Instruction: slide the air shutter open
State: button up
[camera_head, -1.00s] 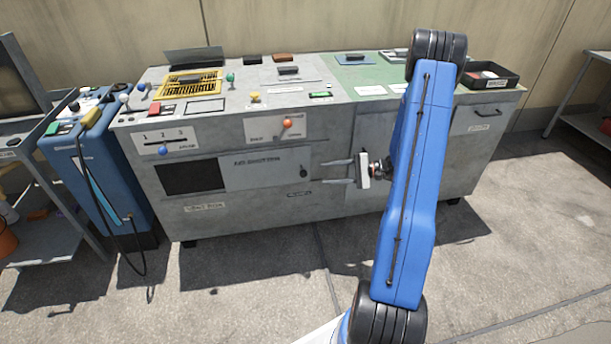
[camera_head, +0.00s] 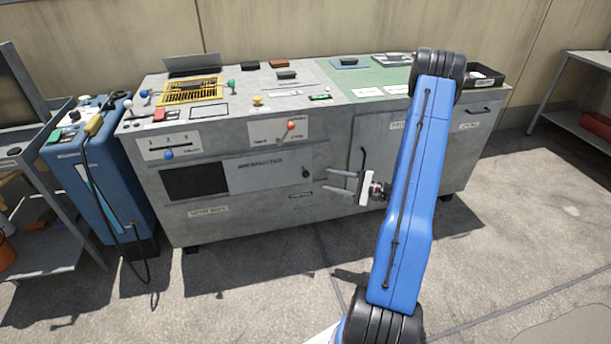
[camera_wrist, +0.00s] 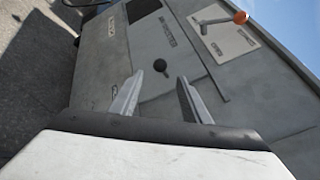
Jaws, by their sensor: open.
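The air shutter (camera_head: 262,172) is a grey sliding panel on the front of the grey cabinet, with a dark opening (camera_head: 195,181) showing to its left. A dark round knob (camera_head: 306,172) sits near the panel's right end. My gripper (camera_head: 333,181) is open and empty, a little to the right of the knob, its fingers pointing left. In the wrist view the panel (camera_wrist: 158,38) lies ahead. The knob (camera_wrist: 160,65) appears beyond the fingertips, roughly between their lines and apart from them.
An orange-tipped lever (camera_head: 291,126) is above the panel, and a blue-knobbed slider (camera_head: 169,155) is at upper left. A cabinet door with a vertical handle (camera_head: 363,158) is behind my gripper. A blue unit with a hanging cable (camera_head: 100,185) stands left. The floor in front is clear.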

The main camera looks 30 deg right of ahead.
aim_at(306, 173)
jog(key=x, duration=1.1)
jog(key=shift+w+a, duration=0.1)
jog(key=shift+w, duration=0.05)
jog(key=shift+c, duration=0.3)
grip_shut()
